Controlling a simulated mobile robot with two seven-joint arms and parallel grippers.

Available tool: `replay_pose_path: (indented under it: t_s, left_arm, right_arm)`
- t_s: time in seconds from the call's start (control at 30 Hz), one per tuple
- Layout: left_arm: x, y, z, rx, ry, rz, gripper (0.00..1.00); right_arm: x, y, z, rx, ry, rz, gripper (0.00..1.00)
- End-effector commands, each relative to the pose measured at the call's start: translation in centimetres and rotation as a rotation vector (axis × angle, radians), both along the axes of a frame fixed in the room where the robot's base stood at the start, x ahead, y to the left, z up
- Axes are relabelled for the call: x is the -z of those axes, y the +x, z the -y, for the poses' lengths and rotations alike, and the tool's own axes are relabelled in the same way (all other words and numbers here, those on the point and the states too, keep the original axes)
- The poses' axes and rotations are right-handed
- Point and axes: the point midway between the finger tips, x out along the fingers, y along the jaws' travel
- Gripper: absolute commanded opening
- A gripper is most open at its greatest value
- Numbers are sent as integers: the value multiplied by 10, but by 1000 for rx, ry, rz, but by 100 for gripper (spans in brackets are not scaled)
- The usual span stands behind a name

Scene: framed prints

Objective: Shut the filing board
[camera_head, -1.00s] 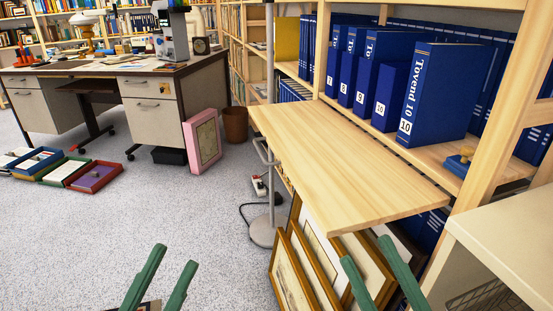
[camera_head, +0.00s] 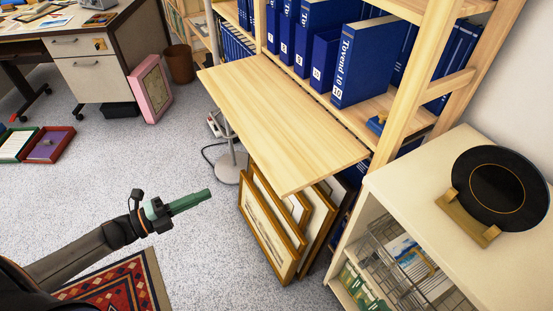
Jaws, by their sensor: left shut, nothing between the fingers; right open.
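The filing board (camera_head: 285,122) is a pale wooden flap. It sticks out level from the shelf unit, open, with nothing on it. My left gripper (camera_head: 207,195) is shut and empty. It is over the floor, to the left of and below the board's front corner, apart from it, and points right. My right gripper is outside the view.
Framed prints (camera_head: 272,232) lean under the board. Blue binders (camera_head: 380,58) and a stamp (camera_head: 377,121) stand on the shelf behind it. A lamp stand (camera_head: 229,172) is left. A cream cabinet (camera_head: 420,205) with a black plate (camera_head: 497,188) stands right.

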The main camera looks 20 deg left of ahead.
Motion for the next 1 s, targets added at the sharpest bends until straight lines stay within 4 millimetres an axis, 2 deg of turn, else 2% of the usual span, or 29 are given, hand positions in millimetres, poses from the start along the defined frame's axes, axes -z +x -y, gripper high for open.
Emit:
replay_pose_path:
  t_s: [0.07, 0.17, 0.27, 0.7, 1.0]
  left_arm:
    - [-2, 1, -7, -5, 24, 3, 0]
    - [0, 5, -6, -6, 30, 7, 0]
    - [0, 15, 3, -5, 28, 9, 0]
    - [-1, 80, 59, -4, 26, 9, 0]
    - [0, 104, 80, -6, 27, 4, 0]
  right_arm:
    - [2, -5, -1, 1, 0, -29, 48]
    - [6, -7, -1, 0, -1, -39, 48]
    - [7, -7, -1, 1, -2, -37, 48]
    - [9, -7, 0, 2, -1, -34, 48]
    - [10, -7, 1, 2, -2, -35, 48]
